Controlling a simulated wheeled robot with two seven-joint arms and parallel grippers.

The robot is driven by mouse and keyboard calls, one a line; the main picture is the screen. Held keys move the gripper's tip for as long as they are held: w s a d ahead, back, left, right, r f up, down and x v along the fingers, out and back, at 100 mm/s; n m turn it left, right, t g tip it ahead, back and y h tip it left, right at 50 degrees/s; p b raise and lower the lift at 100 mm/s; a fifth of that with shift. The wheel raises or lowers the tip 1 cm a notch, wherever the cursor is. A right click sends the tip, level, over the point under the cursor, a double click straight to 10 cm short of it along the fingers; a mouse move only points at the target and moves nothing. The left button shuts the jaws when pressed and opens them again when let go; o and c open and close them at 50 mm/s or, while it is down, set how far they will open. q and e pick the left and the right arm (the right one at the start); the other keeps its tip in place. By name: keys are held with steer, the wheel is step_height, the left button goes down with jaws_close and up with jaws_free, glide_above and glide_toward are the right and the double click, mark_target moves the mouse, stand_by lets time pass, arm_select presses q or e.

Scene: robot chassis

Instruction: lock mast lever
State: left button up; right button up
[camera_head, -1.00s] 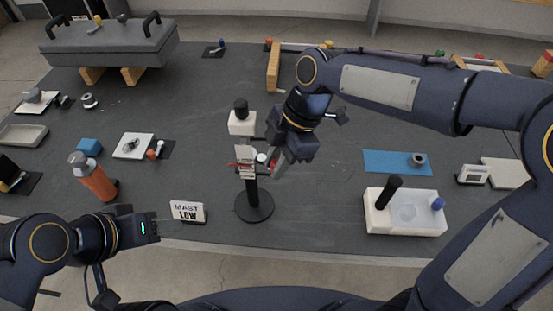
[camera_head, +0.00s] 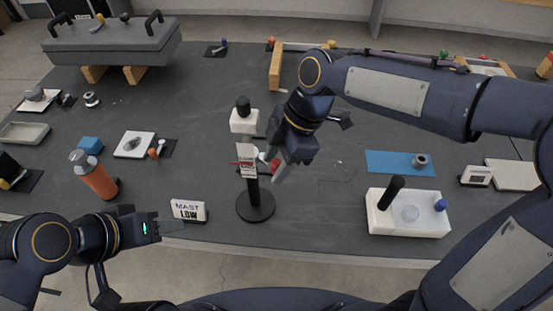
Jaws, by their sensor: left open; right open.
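The mast (camera_head: 254,194) stands upright on a round black base (camera_head: 256,208) near the table's front middle. A white plate with red marks (camera_head: 248,163) sits at its top. A small white-and-red lever part (camera_head: 268,160) shows at the plate's right. My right gripper (camera_head: 277,172) reaches down from the upper right, its fingers just right of the mast head; whether it touches the lever cannot be told.
A white block with a black knob (camera_head: 244,120) is behind the mast. A white box with a black handle (camera_head: 408,215) and a blue mat (camera_head: 400,163) lie to the right. Bare table surrounds the base.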

steer(key=shift+r, duration=0.1)
steer(key=s+v, duration=0.1)
steer(key=v, duration=0.6)
steer(key=shift+w+r, duration=0.3)
steer(key=shift+w, duration=0.25)
steer(key=shift+d, duration=0.1)
